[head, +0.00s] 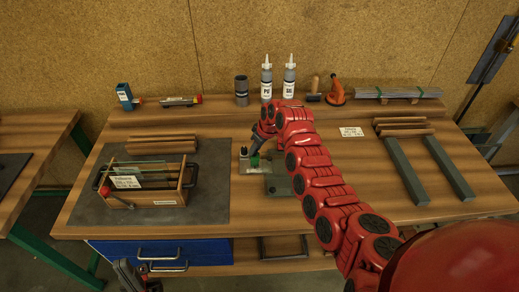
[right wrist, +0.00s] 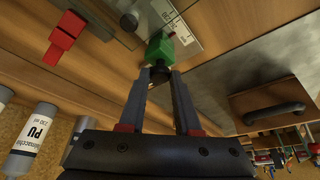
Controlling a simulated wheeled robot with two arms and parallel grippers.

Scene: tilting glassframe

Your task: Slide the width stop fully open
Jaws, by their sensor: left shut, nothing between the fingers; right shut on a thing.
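The green width stop (head: 254,162) sits on a light plate in the middle of the bench, partly hidden by my right gripper (head: 259,145). In the right wrist view the stop (right wrist: 160,48) is a green block with a dark knob (right wrist: 161,75) on the near side. My right gripper's grey fingers (right wrist: 168,80) are closed around this knob. A pale strip with printed markings (right wrist: 190,32) runs beside the stop. My left gripper (head: 124,271) is low at the bottom left, in front of the bench, shut and empty.
A wooden tote (head: 160,192) stands on the dark mat (head: 85,200) at left. Bottles (head: 266,80) line the back. Two grey bars (head: 408,172) lie at right. My right arm crosses the bench's right half.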

